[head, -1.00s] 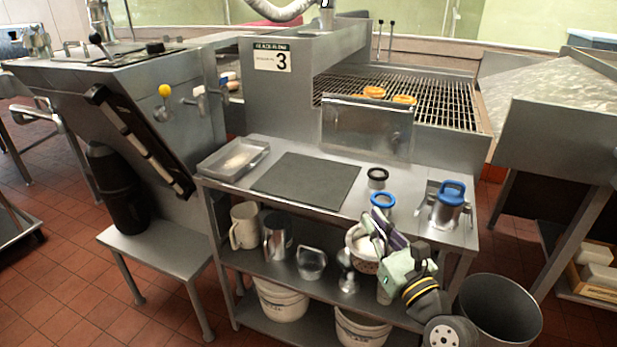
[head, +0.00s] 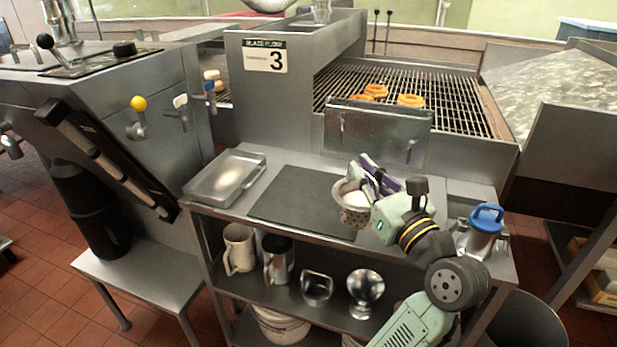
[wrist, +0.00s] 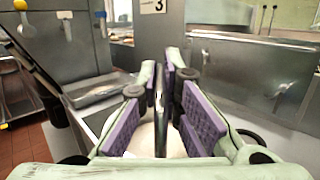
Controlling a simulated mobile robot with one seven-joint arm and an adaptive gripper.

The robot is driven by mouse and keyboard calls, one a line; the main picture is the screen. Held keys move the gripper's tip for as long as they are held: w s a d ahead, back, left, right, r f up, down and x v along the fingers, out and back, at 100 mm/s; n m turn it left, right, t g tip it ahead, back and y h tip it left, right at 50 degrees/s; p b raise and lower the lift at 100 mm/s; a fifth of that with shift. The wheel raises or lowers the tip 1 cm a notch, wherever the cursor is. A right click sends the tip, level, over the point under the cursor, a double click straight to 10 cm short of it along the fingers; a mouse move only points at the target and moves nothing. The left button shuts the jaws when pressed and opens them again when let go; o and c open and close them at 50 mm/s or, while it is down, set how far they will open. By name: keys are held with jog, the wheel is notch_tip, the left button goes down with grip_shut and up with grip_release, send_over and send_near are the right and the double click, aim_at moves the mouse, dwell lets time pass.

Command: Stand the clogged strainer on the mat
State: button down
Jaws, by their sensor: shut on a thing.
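The strainer (head: 353,213) is a perforated metal basket with a white mass inside. My gripper (head: 368,180) is shut on it, and the basket hangs roughly upright. In the head view it overlaps the right part of the dark grey mat (head: 290,196) on the bench; it looks raised, but I cannot tell the gap. In the wrist view, the purple pads of my gripper (wrist: 160,95) close on a thin upright part, and the white mass (wrist: 145,141) shows below. My gripper and arm hide part of the strainer and the mat's right side.
A shallow metal tray (head: 225,178) stands left of the mat. An upright metal plate (head: 378,131) stands behind it. Pitchers and cups fill the shelf below. The mat's visible surface is clear.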

jog(key=w+a+f+p, duration=0.1)
jog(key=w+a+f, duration=0.3)
jog(key=w+a, duration=0.5)
jog(key=shift+w+a+f+p, duration=0.35)
jog(key=shift+w+f, duration=0.05)
jog(key=shift+w, duration=0.35)
jog(key=shift+f, duration=0.15)
jog(key=c, duration=1.8)
grip_release()
jog(key=shift+o, duration=0.2)
